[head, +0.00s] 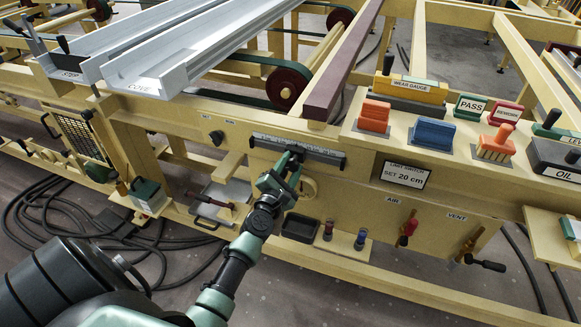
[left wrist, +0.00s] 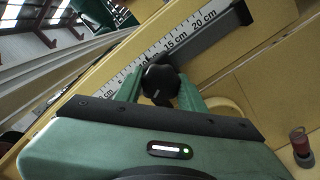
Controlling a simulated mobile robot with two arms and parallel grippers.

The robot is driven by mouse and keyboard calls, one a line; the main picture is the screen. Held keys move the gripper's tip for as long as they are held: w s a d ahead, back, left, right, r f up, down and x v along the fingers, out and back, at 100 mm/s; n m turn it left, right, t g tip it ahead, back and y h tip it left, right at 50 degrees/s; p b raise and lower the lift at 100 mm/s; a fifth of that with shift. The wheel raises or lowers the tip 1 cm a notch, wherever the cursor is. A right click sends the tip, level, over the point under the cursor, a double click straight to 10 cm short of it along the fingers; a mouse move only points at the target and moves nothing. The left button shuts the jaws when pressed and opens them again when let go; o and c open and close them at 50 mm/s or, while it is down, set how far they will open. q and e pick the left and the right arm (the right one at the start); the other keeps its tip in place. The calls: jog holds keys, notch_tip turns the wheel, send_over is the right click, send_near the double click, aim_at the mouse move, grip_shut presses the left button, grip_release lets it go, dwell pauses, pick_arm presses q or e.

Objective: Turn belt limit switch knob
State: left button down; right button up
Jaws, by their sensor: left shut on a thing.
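A silver scale with centimetre marks (head: 297,145) runs along the beige machine rail; in the left wrist view the scale (left wrist: 202,24) reads up to 20 cm. A round black knob (left wrist: 160,84) sits just below the scale, near the stretch between the 10 and 15 marks. My left gripper (head: 287,168) reaches up to the scale from below. In the left wrist view its green fingers (left wrist: 161,92) are closed on the knob from both sides. In the head view the gripper hides the knob. A sign (head: 405,175) reads "LIMIT SWITCH SET 20 cm". My right gripper is not in view.
Another small black knob (head: 216,137) is on the rail to the left. A black tray (head: 300,227) and small red (head: 328,230) and blue (head: 360,239) items stand below the scale. Levers marked AIR (head: 408,228) and VENT (head: 469,247) are to the right.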

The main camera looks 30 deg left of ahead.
pick_arm(q)
jog(key=n, duration=0.3)
jog(key=shift+f+n, duration=0.1)
jog(key=shift+n, duration=1.8)
jog(key=c, duration=0.9)
grip_release()
jog(key=shift+o, duration=0.2)
jog(key=v, duration=0.8)
jog(key=shift+w, duration=0.1)
